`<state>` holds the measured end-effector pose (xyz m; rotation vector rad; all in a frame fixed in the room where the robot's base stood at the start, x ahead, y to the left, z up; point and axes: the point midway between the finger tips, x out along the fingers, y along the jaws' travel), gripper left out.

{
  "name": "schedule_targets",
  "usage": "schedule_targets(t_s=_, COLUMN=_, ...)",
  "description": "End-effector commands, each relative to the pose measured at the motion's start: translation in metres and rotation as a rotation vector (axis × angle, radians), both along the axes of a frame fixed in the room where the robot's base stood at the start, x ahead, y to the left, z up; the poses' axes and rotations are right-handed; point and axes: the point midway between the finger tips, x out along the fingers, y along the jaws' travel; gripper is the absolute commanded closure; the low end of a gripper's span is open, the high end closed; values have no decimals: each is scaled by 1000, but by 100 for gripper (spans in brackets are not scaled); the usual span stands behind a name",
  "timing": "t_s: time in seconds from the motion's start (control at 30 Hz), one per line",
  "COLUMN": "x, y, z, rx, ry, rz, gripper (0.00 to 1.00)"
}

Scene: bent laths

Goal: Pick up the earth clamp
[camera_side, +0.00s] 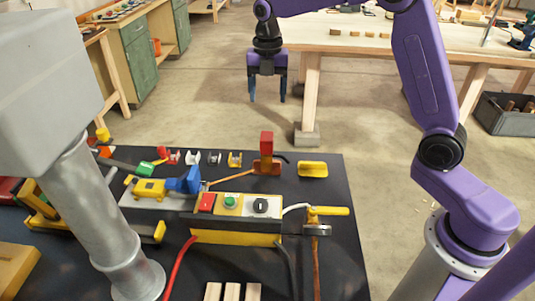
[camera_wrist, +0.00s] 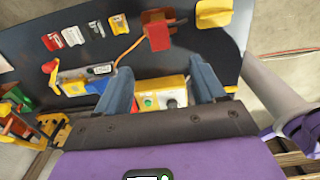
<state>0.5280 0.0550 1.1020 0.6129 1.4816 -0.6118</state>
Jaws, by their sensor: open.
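I cannot tell for sure which thing is the earth clamp. One candidate is a yellow-handled piece with a grey head (camera_side: 317,229) at the right of the dark bench, with a pale lead running towards the control box (camera_side: 232,206). Another is an upright red block on an orange-red foot (camera_side: 266,147), with an orange strip running to it; it also shows in the wrist view (camera_wrist: 158,36). My gripper (camera_side: 267,99) is open and empty, high above and beyond the bench's far edge. In the wrist view its blue fingers (camera_wrist: 163,78) frame part of the yellow control box (camera_wrist: 170,84).
The dark bench (camera_side: 343,250) carries a blue and yellow tool (camera_side: 165,186), small coloured pieces along its far edge, a yellow block (camera_side: 312,169) and pale wood blocks in front (camera_side: 232,292). A grey post (camera_side: 105,225) stands at left. Air around my gripper is clear.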

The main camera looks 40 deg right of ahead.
Motion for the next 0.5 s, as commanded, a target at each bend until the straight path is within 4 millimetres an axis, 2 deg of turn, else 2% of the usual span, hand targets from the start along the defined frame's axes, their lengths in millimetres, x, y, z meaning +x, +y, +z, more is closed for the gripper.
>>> schedule_targets(t_s=0.5, x=-2, y=0, z=-94, rx=-1, ry=6, rz=-2, gripper=31)
